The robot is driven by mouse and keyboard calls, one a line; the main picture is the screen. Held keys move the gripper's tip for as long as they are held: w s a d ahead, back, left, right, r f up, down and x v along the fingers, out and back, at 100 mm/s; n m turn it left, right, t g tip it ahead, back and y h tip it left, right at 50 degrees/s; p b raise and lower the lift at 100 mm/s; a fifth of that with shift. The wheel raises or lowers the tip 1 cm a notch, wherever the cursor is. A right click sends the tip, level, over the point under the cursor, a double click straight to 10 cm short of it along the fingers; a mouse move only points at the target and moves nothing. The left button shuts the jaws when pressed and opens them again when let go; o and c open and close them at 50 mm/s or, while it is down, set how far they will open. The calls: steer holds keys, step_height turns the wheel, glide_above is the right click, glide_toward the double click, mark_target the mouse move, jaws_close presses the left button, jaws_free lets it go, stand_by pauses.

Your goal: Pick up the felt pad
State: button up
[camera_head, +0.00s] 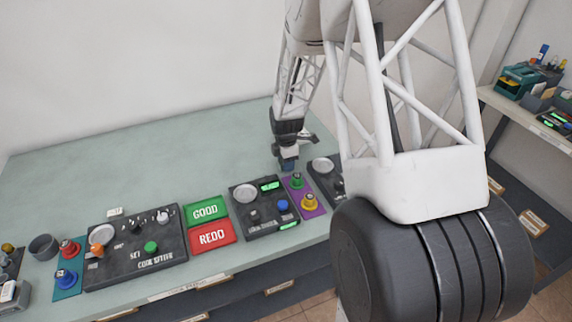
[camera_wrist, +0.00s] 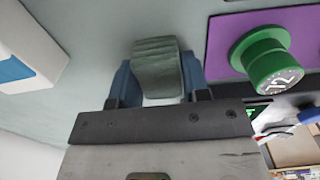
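A grey-green, layered block, which looks like the felt pad (camera_wrist: 157,66), stands between the two blue fingers of my gripper (camera_wrist: 158,80) in the wrist view. It nearly fills the space between the fingers. I cannot tell whether both fingers press on it. In the head view my gripper (camera_head: 288,163) is low over the table, just behind the purple plate; the pad cannot be made out there.
The purple plate (camera_head: 312,212) with a green knob (camera_head: 297,181) and a yellow knob (camera_head: 309,201) is close in front of my gripper. Dark control panels (camera_head: 262,222) and GOOD/REDD signs (camera_head: 212,236) line the front edge. The table's back left (camera_head: 120,165) is clear.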

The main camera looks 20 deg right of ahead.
steer(key=c, duration=0.4)
steer(key=shift+r, duration=0.15)
steer(key=shift+r, duration=4.85)
